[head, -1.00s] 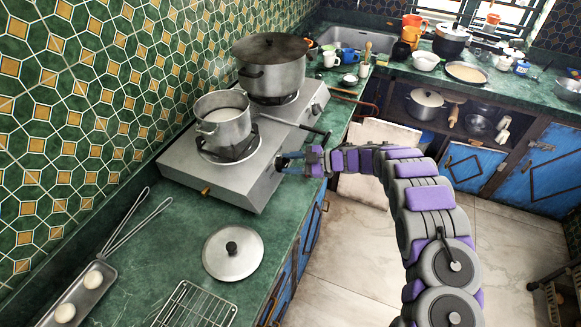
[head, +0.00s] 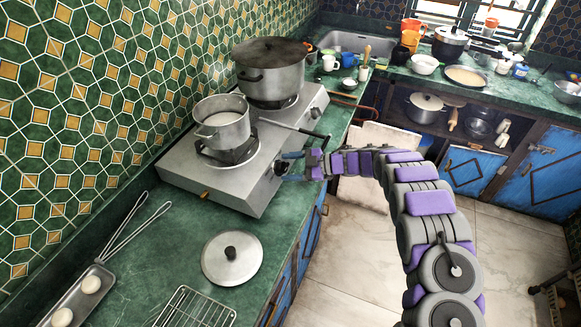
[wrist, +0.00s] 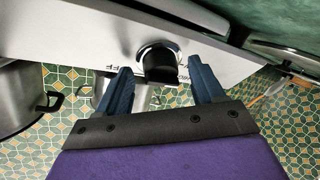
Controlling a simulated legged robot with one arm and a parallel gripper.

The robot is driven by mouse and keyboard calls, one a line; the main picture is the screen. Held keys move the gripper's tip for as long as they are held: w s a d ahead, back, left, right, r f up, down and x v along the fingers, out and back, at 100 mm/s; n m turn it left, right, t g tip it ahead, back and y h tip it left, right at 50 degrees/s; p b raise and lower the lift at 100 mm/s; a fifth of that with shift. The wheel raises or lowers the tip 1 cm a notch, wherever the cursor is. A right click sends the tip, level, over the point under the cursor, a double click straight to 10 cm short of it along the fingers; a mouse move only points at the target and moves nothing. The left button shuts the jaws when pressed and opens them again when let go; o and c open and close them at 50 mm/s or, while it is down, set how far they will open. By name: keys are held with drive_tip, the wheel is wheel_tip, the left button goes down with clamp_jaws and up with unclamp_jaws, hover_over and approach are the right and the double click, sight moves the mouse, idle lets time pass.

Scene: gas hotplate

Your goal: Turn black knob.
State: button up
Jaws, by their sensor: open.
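The black knob (wrist: 160,66) sits on the front panel of the silver gas hotplate (wrist: 90,30). In the wrist view it lies between and just beyond the two blue fingertips of my gripper (wrist: 160,78). The fingers are apart, one on each side of the knob, and I see a gap on both sides. A second knob (head: 315,112) shows farther along the panel.
A loose lid (head: 232,265) and wire rack (head: 195,310) lie on the counter nearer me.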

drive_tip(key=p+v, duration=0.3)
drive_tip(key=v, duration=1.4)
drive_tip(key=shift+d, duration=0.25)
